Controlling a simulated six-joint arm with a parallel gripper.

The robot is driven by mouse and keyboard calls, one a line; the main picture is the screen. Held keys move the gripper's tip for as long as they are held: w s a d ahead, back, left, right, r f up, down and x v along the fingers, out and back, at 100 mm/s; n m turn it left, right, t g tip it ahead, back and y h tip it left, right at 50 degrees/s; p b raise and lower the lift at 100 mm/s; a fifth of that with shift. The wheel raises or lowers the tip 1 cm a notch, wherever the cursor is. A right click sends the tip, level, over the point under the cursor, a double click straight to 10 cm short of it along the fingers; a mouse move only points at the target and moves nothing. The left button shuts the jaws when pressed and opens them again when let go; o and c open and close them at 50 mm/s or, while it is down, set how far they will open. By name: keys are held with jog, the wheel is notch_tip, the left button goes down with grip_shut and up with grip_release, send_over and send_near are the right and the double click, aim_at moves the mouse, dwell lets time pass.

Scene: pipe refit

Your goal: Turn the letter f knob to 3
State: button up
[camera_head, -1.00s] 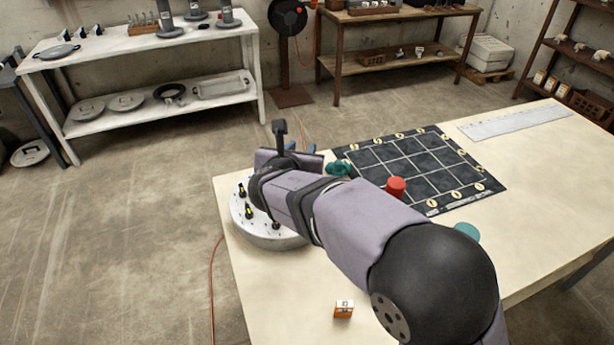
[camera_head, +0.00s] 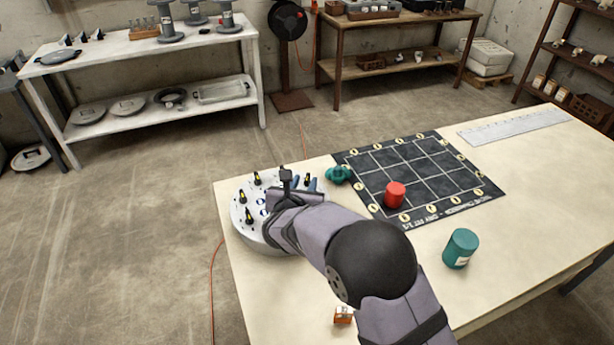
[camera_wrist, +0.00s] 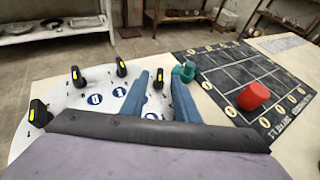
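One black knob (camera_wrist: 158,80) shows between the fingers in the wrist view, with no visible contact. In the head view my wrist hides the plate's lower right part.
A green valve-like piece (camera_head: 339,174) lies close to the right of my fingers. A black grid mat (camera_head: 441,171) with a red cylinder (camera_head: 395,195) is further right. A teal canister (camera_head: 460,248) and a small orange box (camera_head: 343,315) stand nearer. The table's left edge is beside the plate.

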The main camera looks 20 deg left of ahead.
aim_at(307, 178)
jog(key=shift+p+x, duration=0.5)
jog(key=shift+x, duration=1.55)
grip_shut()
